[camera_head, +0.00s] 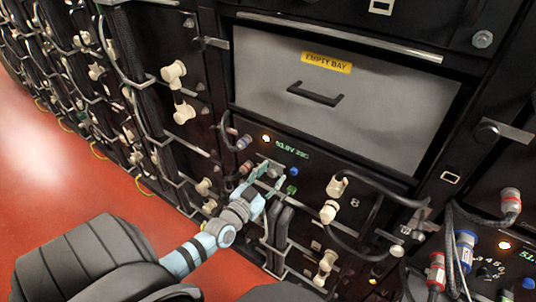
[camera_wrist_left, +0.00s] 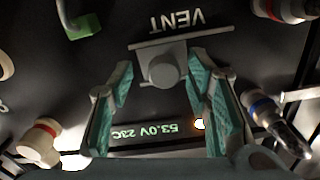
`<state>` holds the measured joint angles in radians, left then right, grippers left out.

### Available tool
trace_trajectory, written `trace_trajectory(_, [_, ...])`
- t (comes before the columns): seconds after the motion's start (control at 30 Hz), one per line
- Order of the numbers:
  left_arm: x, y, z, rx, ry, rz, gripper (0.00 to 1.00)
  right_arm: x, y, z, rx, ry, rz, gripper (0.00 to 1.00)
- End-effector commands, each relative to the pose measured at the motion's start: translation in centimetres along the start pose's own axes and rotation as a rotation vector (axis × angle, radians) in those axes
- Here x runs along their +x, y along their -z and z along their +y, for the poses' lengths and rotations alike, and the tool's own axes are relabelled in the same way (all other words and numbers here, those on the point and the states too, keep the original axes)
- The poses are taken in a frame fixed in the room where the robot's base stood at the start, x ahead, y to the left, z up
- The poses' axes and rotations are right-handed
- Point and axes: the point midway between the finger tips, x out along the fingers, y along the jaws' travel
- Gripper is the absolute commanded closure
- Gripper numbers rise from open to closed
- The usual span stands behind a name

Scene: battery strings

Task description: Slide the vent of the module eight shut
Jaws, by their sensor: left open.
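Module eight (camera_head: 318,190) is the dark panel marked 8, below the empty bay in the head view. Its vent knob (camera_wrist_left: 163,66) is a grey block on a short rail under upside-down VENT lettering in the left wrist view. My left gripper (camera_head: 268,180) is in front of the panel's upper left part. In the left wrist view its teal-padded fingers (camera_wrist_left: 162,72) are open, one on each side of the knob. I cannot tell whether they touch it. In the head view the fingers largely hide the vent. My right gripper is not in view.
A lit display (camera_wrist_left: 145,131) and an amber light are near the knob. Cables (camera_head: 375,215) loop across the panel. The grey empty bay cover (camera_head: 340,115) is above. The red floor (camera_head: 60,190) is clear at left.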

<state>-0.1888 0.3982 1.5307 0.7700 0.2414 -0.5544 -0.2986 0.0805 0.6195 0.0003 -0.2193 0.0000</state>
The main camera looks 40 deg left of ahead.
Motion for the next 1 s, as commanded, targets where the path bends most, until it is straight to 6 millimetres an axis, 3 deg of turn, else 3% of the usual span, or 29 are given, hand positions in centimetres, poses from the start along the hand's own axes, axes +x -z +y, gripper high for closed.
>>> trace_trajectory(0.17, [-2.3, -0.1, 0.0, 0.002, -0.002, -0.002, 0.55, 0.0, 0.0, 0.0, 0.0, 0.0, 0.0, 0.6])
trace_trajectory(0.4, [-9.0, -0.1, 0.1, 0.002, -0.003, -0.005, 0.55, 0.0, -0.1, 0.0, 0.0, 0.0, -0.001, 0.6])
trace_trajectory(0.5, [-10.8, -0.1, 0.0, 0.001, -0.002, -0.003, 0.55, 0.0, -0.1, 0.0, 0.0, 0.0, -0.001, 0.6])
trace_trajectory(0.63, [-11.9, 0.0, 0.0, -0.001, -0.001, -0.001, 0.55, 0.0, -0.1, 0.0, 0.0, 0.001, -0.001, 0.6])
trace_trajectory(1.0, [-11.9, 0.0, 0.0, -0.001, -0.001, 0.0, 0.55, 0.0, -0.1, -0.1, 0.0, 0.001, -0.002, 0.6])
